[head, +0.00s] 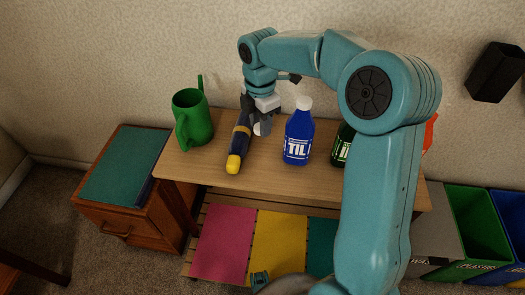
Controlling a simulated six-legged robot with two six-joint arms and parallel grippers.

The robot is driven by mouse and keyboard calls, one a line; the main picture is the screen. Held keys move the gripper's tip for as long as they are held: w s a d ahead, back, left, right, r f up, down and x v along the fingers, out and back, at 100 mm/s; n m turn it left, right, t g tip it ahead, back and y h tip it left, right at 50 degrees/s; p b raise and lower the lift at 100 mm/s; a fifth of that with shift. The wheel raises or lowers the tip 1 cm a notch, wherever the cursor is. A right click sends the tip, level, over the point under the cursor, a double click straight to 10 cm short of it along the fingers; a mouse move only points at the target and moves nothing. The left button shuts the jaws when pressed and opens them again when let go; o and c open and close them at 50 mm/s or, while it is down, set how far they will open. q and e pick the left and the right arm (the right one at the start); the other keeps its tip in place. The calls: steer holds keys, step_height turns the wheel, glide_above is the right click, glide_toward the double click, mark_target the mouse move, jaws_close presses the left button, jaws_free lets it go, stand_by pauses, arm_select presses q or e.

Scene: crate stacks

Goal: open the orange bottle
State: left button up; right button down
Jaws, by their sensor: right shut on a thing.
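An orange thing (430,132), perhaps the orange bottle, shows only as a sliver at the right end of the wooden table, mostly hidden behind my right arm. Its top is hidden, so I cannot tell whether it is capped. My right gripper (258,122) points down over the table, left of the blue bottle. It is shut on a small white thing (262,129) that looks like a cap. The gripper is close beside a dark blue and yellow torch-like thing (239,143); I cannot tell whether they touch.
On the table (205,165) stand a green watering can (193,117), a blue bottle (298,137) with a white cap and a dark green bottle (341,148), partly hidden by my arm. A wooden cabinet (115,205) stands left; bins (480,225) stand right.

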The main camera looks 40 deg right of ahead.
glide_above(261, 155)
step_height(261, 155, down, 4)
steer(key=shift+f+b, duration=0.1)
steer(key=shift+b, duration=0.35)
steer(key=shift+f+b, duration=1)
steer(key=shift+f, duration=1.75)
steer(key=shift+w, duration=0.1)
steer(key=shift+f, duration=0.2)
steer(key=c, duration=1)
jaws_free()
steer(key=shift+c, duration=0.2)
step_height(261, 155, up, 12)
steer(key=p, duration=0.4)
steer(key=shift+r, duration=0.2)
